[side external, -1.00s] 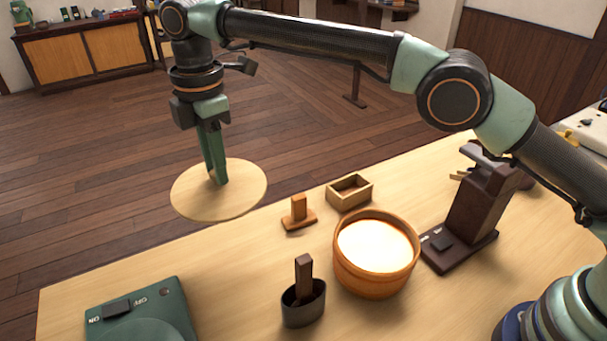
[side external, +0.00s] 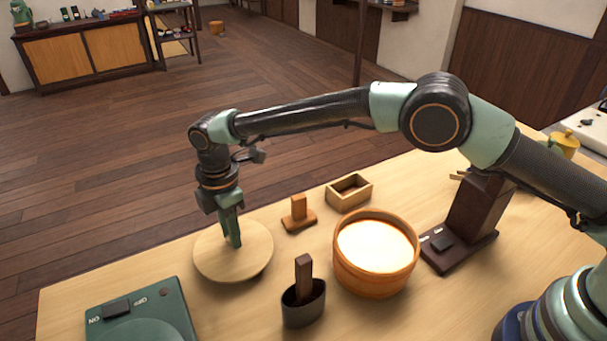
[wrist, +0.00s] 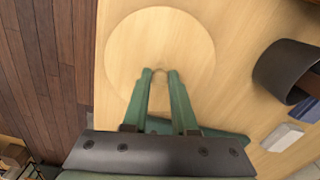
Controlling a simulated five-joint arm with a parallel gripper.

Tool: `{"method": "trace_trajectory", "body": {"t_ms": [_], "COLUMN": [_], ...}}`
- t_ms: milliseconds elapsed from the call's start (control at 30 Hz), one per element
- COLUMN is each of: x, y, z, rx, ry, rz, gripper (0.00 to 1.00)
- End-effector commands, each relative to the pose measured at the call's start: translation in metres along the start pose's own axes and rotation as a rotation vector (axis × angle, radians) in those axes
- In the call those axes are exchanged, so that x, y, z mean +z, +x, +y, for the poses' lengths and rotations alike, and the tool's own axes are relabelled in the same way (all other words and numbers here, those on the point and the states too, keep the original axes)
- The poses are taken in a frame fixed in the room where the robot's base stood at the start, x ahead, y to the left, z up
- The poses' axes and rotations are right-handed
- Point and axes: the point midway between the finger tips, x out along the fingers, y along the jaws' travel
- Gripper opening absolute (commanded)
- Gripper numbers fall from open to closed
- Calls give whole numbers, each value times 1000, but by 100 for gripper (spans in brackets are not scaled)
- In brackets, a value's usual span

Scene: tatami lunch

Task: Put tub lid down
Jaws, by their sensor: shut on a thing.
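The tub lid (side external: 255,262) is a round, pale wooden disc, low over or on the table's left part. I cannot tell for sure whether it touches the table. My gripper (side external: 236,243) points down at the lid's middle and is shut on its small knob, which the fingers mostly hide. In the wrist view the lid (wrist: 140,45) lies flat beyond my gripper (wrist: 160,73). The round wooden tub (side external: 372,285) stands uncovered to the right, with a white filling level near its rim.
A green device with a switch (side external: 170,315) lies just left and in front of the lid. A dark oval holder (side external: 303,312) with a brown block, a small wooden stand (side external: 299,216) and an open wooden box (side external: 349,191) stand nearby. A dark brown stand (side external: 470,225) is right of the tub.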

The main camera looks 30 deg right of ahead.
Motion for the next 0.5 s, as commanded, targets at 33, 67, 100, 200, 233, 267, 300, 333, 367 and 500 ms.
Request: {"method": "trace_trajectory", "body": {"t_ms": [33,67,100,200,233,267,300,333,367,500], "x": [0,0,0,0,0,0,0,0,0,0], "y": [9,12,16,17,17,17,17,17,17,20], "z": [0,0,0,0,0,0,0,0,0,0], "rx": [-2,-2,-1,1,2,1,1,1,1,0], "ry": [0,0,0,0,0,0,0,0,0,0], "rz": [-1,-1,0,1,1,1,1,1,1,0], "gripper": [0,0,0,0,0,0,0,0,0,0]}}
